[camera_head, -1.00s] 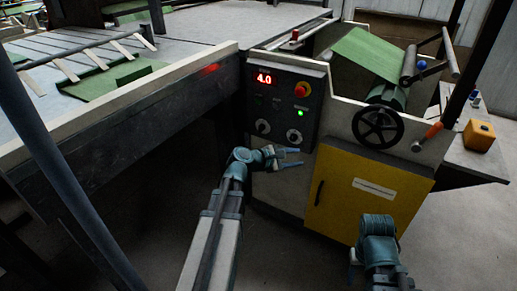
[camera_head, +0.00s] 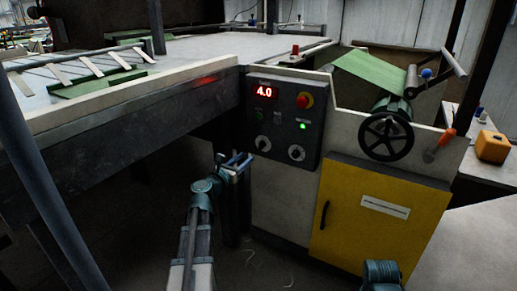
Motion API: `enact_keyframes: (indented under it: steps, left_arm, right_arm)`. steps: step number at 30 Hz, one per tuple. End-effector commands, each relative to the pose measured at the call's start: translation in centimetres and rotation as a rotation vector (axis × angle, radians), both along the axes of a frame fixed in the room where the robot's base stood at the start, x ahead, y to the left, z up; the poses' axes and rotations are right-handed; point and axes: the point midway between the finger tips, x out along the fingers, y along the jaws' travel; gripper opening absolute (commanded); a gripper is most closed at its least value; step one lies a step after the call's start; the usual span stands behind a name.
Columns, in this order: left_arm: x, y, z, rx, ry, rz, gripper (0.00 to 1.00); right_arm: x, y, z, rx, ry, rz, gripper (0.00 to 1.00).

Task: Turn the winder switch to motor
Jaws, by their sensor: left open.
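The dark control panel (camera_head: 284,118) on the machine front carries a red 4.0 display, a red button on a yellow collar and a lit green lamp. Two round switches sit low on it, a left one (camera_head: 262,143) and a right one (camera_head: 296,153). The labels are too small to read, so I cannot tell which is the winder switch. My left gripper (camera_head: 244,160) is open and empty, just left of and below the left switch in the picture. Its gap to the panel is unclear. Only a teal part of my right arm shows at the bottom; its fingers are out of view.
A yellow cabinet door (camera_head: 372,222) is below and right of the panel. A black handwheel (camera_head: 388,136) and a green roll (camera_head: 372,72) are above it. The long table (camera_head: 110,100) edge runs along the left.

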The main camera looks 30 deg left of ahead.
Motion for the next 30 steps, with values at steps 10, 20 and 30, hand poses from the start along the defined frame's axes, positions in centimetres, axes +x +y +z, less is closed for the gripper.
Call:
enact_keyframes:
  steps: [10,20,30]
  left_arm:
    - [7.4,-0.1,0.0,0.002,0.001,-0.002,0.42]
    - [10.6,-0.3,0.0,0.002,0.001,-0.001,0.42]
    - [10.8,-0.4,0.0,0.002,0.001,-0.001,0.42]
  right_arm:
    - [0.0,0.0,0.0,0.000,0.000,0.000,0.50]
    - [0.0,0.0,0.0,0.000,0.000,0.000,0.50]
    - [0.0,0.0,0.0,0.000,0.000,0.000,0.50]
